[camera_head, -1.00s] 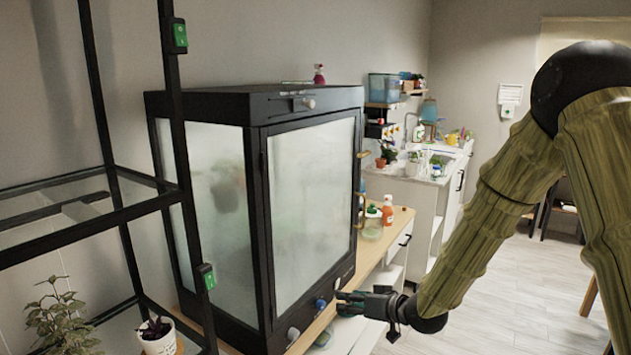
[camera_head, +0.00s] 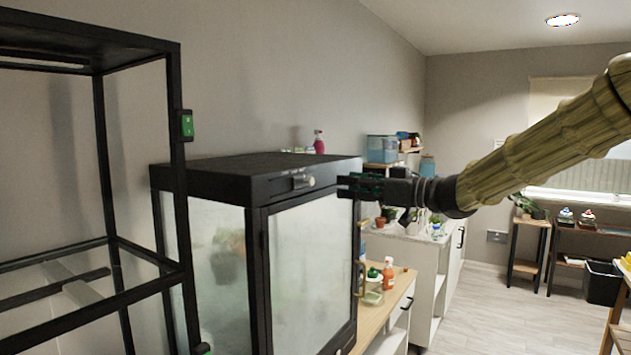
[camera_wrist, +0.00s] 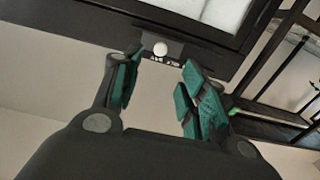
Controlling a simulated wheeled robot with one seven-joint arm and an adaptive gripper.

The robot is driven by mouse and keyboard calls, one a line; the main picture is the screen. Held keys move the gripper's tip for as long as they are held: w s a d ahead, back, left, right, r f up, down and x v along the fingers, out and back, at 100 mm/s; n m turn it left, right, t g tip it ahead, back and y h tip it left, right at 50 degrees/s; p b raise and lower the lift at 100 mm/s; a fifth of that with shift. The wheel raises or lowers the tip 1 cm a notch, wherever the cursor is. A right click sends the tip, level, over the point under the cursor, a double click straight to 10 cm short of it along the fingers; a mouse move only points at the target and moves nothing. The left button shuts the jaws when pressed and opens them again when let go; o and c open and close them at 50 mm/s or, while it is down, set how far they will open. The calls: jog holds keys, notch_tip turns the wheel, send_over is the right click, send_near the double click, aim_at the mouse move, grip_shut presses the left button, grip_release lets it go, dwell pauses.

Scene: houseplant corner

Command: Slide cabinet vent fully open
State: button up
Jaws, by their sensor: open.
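The black cabinet (camera_head: 258,190) with frosted glass panes stands left of centre in the head view. Its vent slider (camera_head: 290,184) is set in the top front band, with a pale round knob (camera_head: 304,181). In the wrist view the knob (camera_wrist: 160,48) sits on a dark plate with small lettering, ahead of the fingertips and roughly between them. My gripper (camera_head: 347,186) is open and empty at the knob's height, to its right in the head view. Its green-padded fingers also show in the wrist view (camera_wrist: 157,72). I see a gap between fingers and knob.
A black open shelf frame (camera_head: 178,230) stands at the left, close to the cabinet. A wooden-topped counter (camera_head: 401,288) with bottles (camera_head: 388,273) lies right of the cabinet. A red spray bottle (camera_head: 319,143) shows behind the cabinet top.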

aim_at(313, 182)
jog(key=p+x, duration=0.2)
jog(key=x, duration=0.8)
jog(key=shift+w+a+p, duration=0.1)
jog(key=shift+p, duration=0.3)
grip_shut()
